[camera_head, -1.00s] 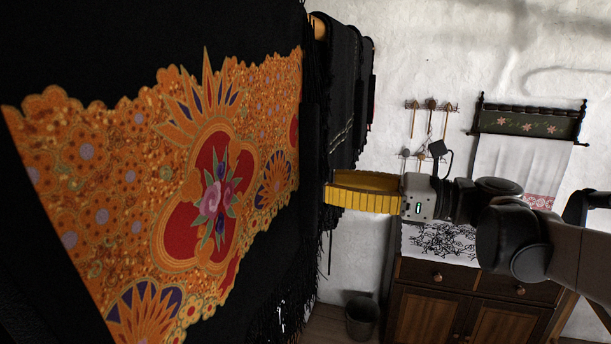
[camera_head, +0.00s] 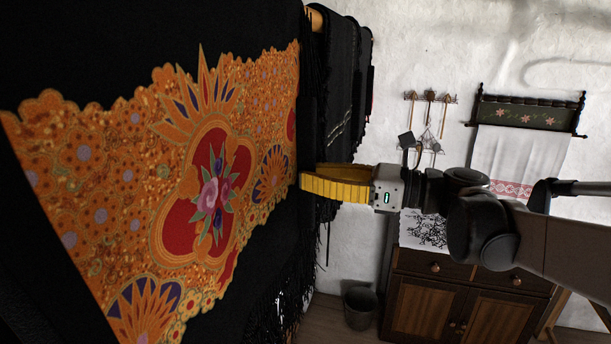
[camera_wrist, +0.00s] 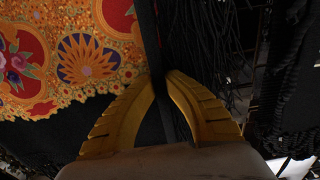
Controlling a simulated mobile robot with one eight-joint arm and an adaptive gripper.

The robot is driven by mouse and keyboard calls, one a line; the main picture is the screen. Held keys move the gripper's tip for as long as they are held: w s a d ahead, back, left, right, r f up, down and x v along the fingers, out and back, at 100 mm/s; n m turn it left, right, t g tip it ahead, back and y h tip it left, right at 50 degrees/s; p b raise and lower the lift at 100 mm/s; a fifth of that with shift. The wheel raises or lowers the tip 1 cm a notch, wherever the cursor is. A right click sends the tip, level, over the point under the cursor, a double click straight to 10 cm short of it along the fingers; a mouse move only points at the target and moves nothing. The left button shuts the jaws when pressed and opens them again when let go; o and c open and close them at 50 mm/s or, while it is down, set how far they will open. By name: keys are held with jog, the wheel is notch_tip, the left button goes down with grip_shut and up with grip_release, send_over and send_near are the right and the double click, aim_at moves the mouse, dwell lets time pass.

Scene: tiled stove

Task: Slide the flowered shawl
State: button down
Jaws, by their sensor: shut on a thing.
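The flowered shawl (camera_head: 262,110) hangs at the left of the head view, black with a broad orange floral panel and red, purple and blue motifs. Its dark fringed edge faces right. My gripper (camera_head: 302,182), with yellow ribbed fingers, is at that edge. In the wrist view the gripper (camera_wrist: 160,82) has its fingertips brought together on the shawl's dark edge, with the orange panel of the shawl (camera_wrist: 88,58) to the left and black fringe to the right. The exact pinch is dark and partly hidden by the fingers.
Other dark cloths (camera_head: 345,85) hang behind the shawl on a wooden rod (camera_head: 316,19). A wooden cabinet (camera_head: 430,300) stands at the lower right, a bucket (camera_head: 360,307) beside it. A utensil rack (camera_head: 430,97) and white towel (camera_head: 512,155) hang on the wall.

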aim_at(294, 181)
jog(key=shift+s+a, duration=0.3)
jog(key=shift+s, duration=0.45)
jog(key=shift+s+a, duration=0.3)
jog(key=shift+s, duration=0.45)
jog(key=shift+w, duration=0.1)
jog(key=c, duration=1.5)
grip_release()
jog(key=shift+w, duration=0.1)
jog(key=shift+o, duration=0.4)
jog(key=shift+d, duration=0.4)
jog(key=v, duration=1.1)
jog(key=shift+s, duration=0.25)
